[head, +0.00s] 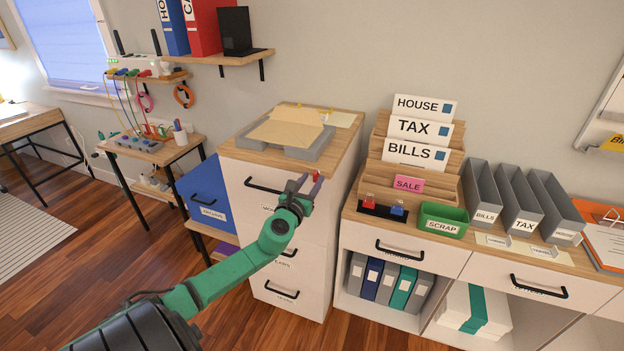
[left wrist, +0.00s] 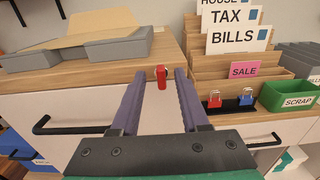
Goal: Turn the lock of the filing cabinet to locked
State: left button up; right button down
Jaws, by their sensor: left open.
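The white filing cabinet (head: 300,230) has a wooden top and black drawer handles. A small red piece, which looks like its lock (left wrist: 161,78), stands out from the upper right of its front. In the head view only a bit of the red lock (head: 318,176) shows beside my fingers. My left gripper (head: 307,183) is at the cabinet's upper right front. In the left wrist view the left gripper (left wrist: 160,74) is open, and the red lock shows between its two fingertips, not gripped. I cannot tell whether the fingers touch it. My right gripper is not in view.
A grey tray with papers (head: 290,132) lies on the cabinet top. A blue archive box (head: 205,195) stands left. The floor in front is clear.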

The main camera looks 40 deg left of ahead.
pick_arm(q)
jog(key=shift+w+a, duration=0.1)
jog(key=shift+w, duration=0.25)
grip_shut()
jog(key=shift+n, duration=0.3)
jog(key=shift+s+a+f+n+b, duration=0.15)
jog(key=shift+n+b, duration=0.35)
jog(key=shift+n, duration=2.45)
jog(key=shift+a+f+n+b, duration=0.1)
jog(key=shift+n+b, duration=0.35)
jog(key=shift+n, duration=2.45)
jog(key=shift+s+a+f+n+b, duration=0.15)
jog(key=shift+n+b, duration=0.35)
jog(key=shift+n, duration=2.45)
jog(key=shift+w+d, duration=0.1)
